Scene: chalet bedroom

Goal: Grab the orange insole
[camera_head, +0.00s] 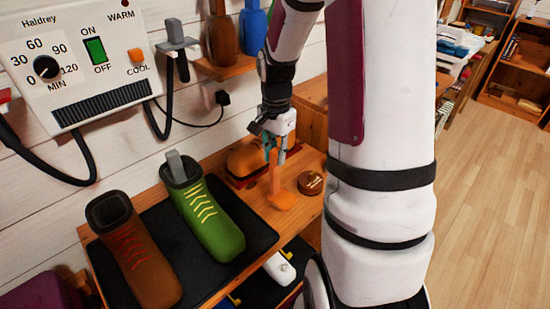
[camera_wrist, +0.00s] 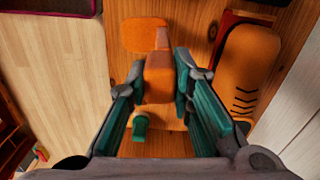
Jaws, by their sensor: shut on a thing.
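The orange insole (camera_head: 283,200) is over the wooden shelf top, with a flat rounded end low near the wood and a narrow part rising from it. My gripper (camera_head: 276,151) is shut on the upper part of the narrow piece, with its teal fingers on either side. In the wrist view the insole (camera_wrist: 157,79) sits between both fingers of my gripper (camera_wrist: 160,72), and its rounded end shows beyond them. I cannot tell whether that end touches the wood.
A brown item on a red and black base (camera_head: 244,161) stands just left of the insole. A round brown tin (camera_head: 311,182) lies to its right. A green boot (camera_head: 213,222) and a brown boot (camera_head: 138,257) rest on a black mat. A Haldrey dryer (camera_head: 75,55) is on the wall.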

